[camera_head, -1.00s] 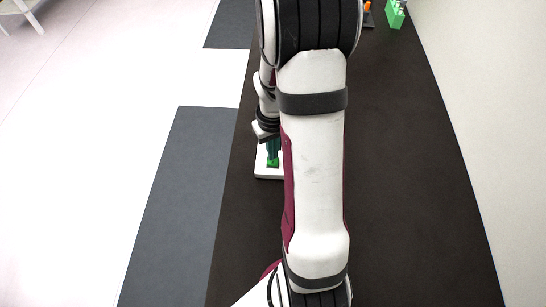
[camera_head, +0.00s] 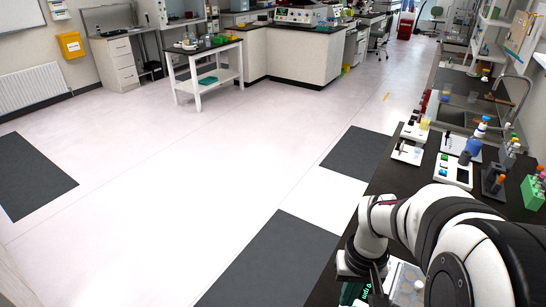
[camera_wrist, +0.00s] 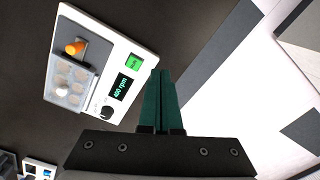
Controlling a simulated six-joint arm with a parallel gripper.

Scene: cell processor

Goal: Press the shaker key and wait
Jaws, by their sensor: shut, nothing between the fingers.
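The shaker (camera_wrist: 92,62) is a white unit in the wrist view, with a plate of wells, a black knob (camera_wrist: 106,112) and a display (camera_wrist: 122,88) reading 400 rpm. Its key (camera_wrist: 134,62) is lit green near the corner. My gripper (camera_wrist: 160,72) is shut and empty, its dark green fingers pointing down beside the key, to its right in the picture. I cannot tell whether the fingertips touch the shaker. In the head view the shaker (camera_head: 405,284) is partly hidden behind my arm at the bottom edge.
A tube with an orange cap (camera_wrist: 75,48) stands in the shaker's plate, near a white one (camera_wrist: 63,90). On the dark bench (camera_head: 400,186) farther back are several devices and a green rack (camera_head: 533,192). Open floor lies to the left.

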